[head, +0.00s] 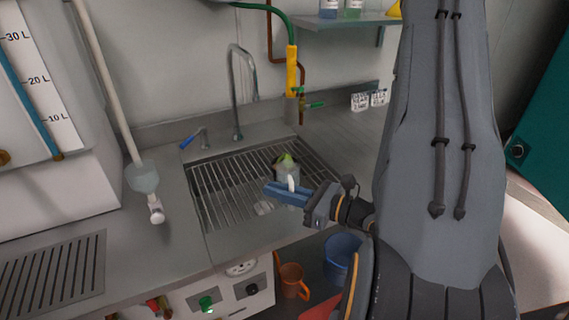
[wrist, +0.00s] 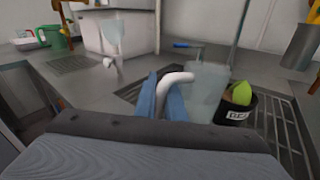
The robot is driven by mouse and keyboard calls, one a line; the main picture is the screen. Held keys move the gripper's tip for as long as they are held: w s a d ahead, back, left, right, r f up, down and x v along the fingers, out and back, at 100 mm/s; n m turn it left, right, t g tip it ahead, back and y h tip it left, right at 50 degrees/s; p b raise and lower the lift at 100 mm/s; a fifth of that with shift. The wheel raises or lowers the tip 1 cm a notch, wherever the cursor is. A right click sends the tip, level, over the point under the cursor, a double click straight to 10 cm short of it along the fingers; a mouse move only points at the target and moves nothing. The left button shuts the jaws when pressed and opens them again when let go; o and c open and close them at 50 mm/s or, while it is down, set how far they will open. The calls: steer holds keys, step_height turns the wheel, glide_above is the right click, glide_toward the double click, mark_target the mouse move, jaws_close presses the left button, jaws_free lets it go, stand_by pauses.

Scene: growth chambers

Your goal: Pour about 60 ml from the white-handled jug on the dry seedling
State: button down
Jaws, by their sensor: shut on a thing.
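My gripper (head: 277,190) is shut on the white handle (wrist: 172,88) of a clear jug (wrist: 205,92); its blue fingers (wrist: 162,98) lie either side of the handle. The jug (head: 288,172) looks about upright above the sink grating. I cannot make out its liquid level. A small black pot (wrist: 238,110) with a white label and a green leafy plant (wrist: 240,93) stands on the grating, just right of and behind the jug in the wrist view. In the head view the jug hides most of the pot, and the green leaves (head: 286,158) show above it. The label is too small to read surely.
The slatted sink grating (head: 225,190) lies under the pot, with a tall curved tap (head: 238,95) and a blue-levered tap (head: 194,139) behind it. A yellow-sleeved green hose (head: 292,72) hangs at the back. An orange jug (head: 292,280) and a blue bucket (head: 341,256) stand below the counter.

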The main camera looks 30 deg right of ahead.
mark_target(278, 175)
steer(key=w+m+g+b, duration=0.1)
steer(key=w+d+r+m+g+b, duration=0.1)
steer(key=w+m+b, duration=0.1)
steer(key=w, duration=0.1)
steer(key=shift+d+r+g+h, duration=0.15)
steer(key=shift+d+g+h, duration=0.1)
steer(key=shift+g+h, duration=0.15)
steer(key=b, duration=0.3)
steer(key=shift+w+d, duration=0.15)
steer(key=shift+w, duration=0.15)
steer(key=r+m+g+b, duration=0.1)
steer(key=b, duration=0.1)
steer(key=w+r+m+g+b, duration=0.1)
steer(key=b, duration=0.2)
steer(key=shift+w+d+b, duration=0.2)
steer(key=shift+d+b, duration=0.05)
steer(key=shift+b, duration=0.05)
steer(key=shift+w+f+m+g+p, duration=0.1)
steer(key=shift+m+g+p, duration=0.3)
steer(key=shift+m, duration=0.1)
stand_by(0.5)
